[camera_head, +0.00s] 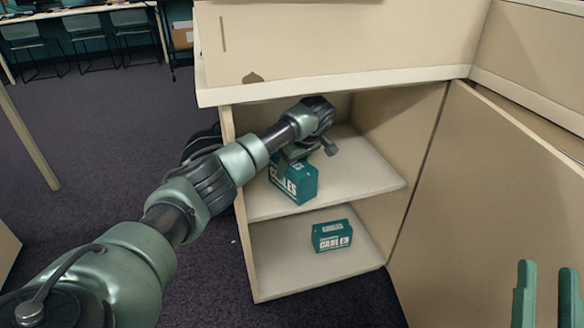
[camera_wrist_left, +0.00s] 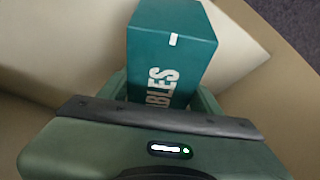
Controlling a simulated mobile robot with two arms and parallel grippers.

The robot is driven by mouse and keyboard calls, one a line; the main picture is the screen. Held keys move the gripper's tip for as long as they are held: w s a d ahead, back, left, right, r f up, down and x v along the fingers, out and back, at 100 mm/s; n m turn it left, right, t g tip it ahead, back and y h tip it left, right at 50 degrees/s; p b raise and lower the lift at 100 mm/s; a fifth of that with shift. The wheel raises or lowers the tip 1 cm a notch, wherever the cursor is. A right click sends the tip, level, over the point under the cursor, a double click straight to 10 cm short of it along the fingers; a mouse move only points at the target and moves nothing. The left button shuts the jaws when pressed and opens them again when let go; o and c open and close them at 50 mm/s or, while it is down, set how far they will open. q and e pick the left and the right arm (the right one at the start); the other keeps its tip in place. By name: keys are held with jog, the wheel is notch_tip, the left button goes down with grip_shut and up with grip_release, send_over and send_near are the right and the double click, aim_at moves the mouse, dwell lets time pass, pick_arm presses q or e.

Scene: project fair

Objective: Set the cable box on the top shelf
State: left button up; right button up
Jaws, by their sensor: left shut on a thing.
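A teal cable box (camera_head: 300,184) with white lettering is inside the open cabinet, at the upper shelf (camera_head: 362,170). My left gripper (camera_head: 288,160) reaches in from the left and is shut on this box from above. In the left wrist view the box (camera_wrist_left: 170,45) sits between the two fingers. The box is at or just above the shelf surface; I cannot tell whether it touches. A second teal cable box (camera_head: 332,236) rests on the lower shelf (camera_head: 310,275). My right gripper (camera_head: 546,295) is at the bottom right, its two fingers apart and empty.
The beige cabinet's top edge (camera_head: 350,84) overhangs the shelf close above my left wrist. A side wall (camera_head: 245,230) bounds the shelves on the left. A beige panel (camera_head: 490,200) stands at the right. The upper shelf is clear right of the box.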

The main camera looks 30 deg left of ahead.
aim_at(299, 167)
pick_arm(q)
jog(key=o, duration=1.8)
jog(key=shift+f, duration=0.1)
pick_arm(e)
jog(key=shift+f, duration=0.1)
pick_arm(q)
jog(key=shift+r, duration=0.25)
jog(key=shift+d+r+p, duration=0.15)
jog(key=shift+r+p, duration=0.3)
jog(key=shift+r, duration=0.05)
jog(key=d, duration=0.1)
jog(key=s+d, duration=0.1)
jog(key=shift+d+p, duration=0.3)
jog(key=shift+p, duration=0.1)
jog(key=s+d+p, duration=0.2)
jog(key=s+d, duration=0.1)
jog(key=d, duration=0.6)
pick_arm(e)
notch_tip(299, 167, down, 16)
jog(key=d+g+h, duration=0.2)
jog(key=g+h, duration=0.1)
jog(key=g, duration=0.7)
jog(key=shift+w+f, duration=0.2)
jog(key=shift+f, duration=0.05)
